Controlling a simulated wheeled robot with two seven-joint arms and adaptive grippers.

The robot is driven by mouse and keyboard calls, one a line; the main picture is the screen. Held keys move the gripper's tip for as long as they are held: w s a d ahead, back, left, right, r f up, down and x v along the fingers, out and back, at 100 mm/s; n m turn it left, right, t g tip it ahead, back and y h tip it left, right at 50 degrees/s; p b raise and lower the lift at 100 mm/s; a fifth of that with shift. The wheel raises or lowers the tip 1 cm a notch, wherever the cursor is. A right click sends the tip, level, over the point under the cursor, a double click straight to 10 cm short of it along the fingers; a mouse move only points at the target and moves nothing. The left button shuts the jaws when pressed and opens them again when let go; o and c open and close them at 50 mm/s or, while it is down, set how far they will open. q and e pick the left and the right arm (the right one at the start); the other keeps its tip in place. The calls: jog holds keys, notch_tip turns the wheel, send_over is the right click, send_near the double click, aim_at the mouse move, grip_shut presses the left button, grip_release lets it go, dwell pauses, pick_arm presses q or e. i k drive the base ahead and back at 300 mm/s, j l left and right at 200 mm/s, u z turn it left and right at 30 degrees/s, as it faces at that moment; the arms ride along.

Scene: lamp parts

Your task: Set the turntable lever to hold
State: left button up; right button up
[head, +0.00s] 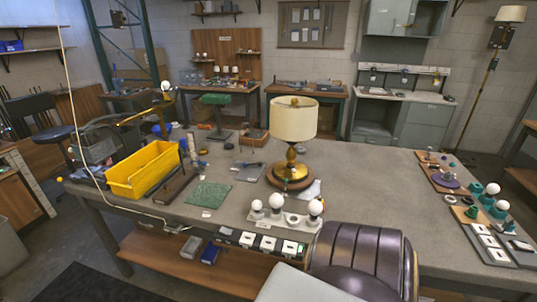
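A table lamp with a cream shade (294,118) and a brass stem (291,157) stands upright on the grey workbench. Under it is a round brown wooden base (289,184), which looks like the turntable. I cannot make out a lever on it or its setting at this size. A pale flat piece (312,191) lies beside the base on the right. Neither of my grippers is in view.
A yellow bin (143,171) and a green mat (209,194) lie to the left. A white holder with bulbs (285,217) sits at the front edge. A dark ribbed form (360,252) blocks the near right. Bulbs and trays line the right end; bench between is clear.

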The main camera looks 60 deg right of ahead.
aim_at(260, 163)
jog(key=z, duration=1.8)
jog(key=j+z, duration=0.2)
jog(key=j, duration=0.3)
jog(key=j+z, duration=0.25)
jog(key=j, duration=0.25)
jog(key=k+j+z, duration=0.2)
jog(key=j, duration=0.3)
jog(key=j+z, duration=0.2)
jog(key=j, duration=0.3)
